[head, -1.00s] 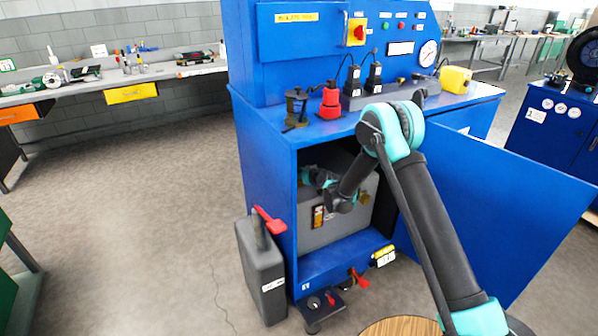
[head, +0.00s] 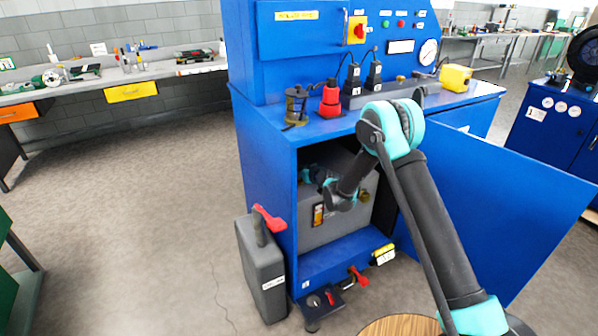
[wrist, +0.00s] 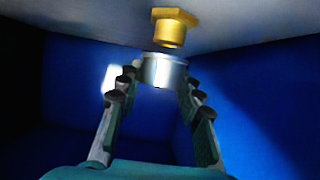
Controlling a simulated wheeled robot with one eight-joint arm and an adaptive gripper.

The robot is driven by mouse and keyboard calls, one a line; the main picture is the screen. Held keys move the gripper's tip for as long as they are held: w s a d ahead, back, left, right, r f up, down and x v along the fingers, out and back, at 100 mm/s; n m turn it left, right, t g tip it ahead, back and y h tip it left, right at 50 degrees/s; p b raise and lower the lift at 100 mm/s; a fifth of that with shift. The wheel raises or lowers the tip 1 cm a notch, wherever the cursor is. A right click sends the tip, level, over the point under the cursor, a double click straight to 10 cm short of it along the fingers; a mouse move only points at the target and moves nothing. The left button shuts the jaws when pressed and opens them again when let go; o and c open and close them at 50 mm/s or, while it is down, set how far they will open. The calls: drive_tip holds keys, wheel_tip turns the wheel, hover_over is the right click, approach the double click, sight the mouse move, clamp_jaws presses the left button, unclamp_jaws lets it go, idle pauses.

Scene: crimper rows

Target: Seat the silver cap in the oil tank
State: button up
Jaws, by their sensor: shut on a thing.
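The silver cap (wrist: 163,70) is a short bright cylinder between the two fingertips of my gripper (wrist: 158,82), which is shut on it. In the wrist view a brass hex fitting (wrist: 172,27) on a pale grey surface shows just above the cap in the picture. I cannot tell whether the cap touches it. The grey oil tank (head: 345,231) stands inside the open blue cabinet in the head view. My forearm and wrist reach into the cabinet in front of the tank's upper part. The cap is hidden from the head view.
Blue cabinet walls (wrist: 70,95) surround my gripper. The open door (head: 500,205) stands to the right of my arm. A grey can (head: 262,280) with a red part stands on the floor at the cabinet's left. A small black pedal unit (head: 322,306) lies in front. Floor to the left is clear.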

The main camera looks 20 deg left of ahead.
drive_tip(key=shift+f, duration=1.55)
drive_tip(key=o, duration=0.8)
drive_tip(key=shift+o, duration=0.2)
drive_tip(key=v, duration=1.2)
drive_tip(key=shift+d, duration=0.1)
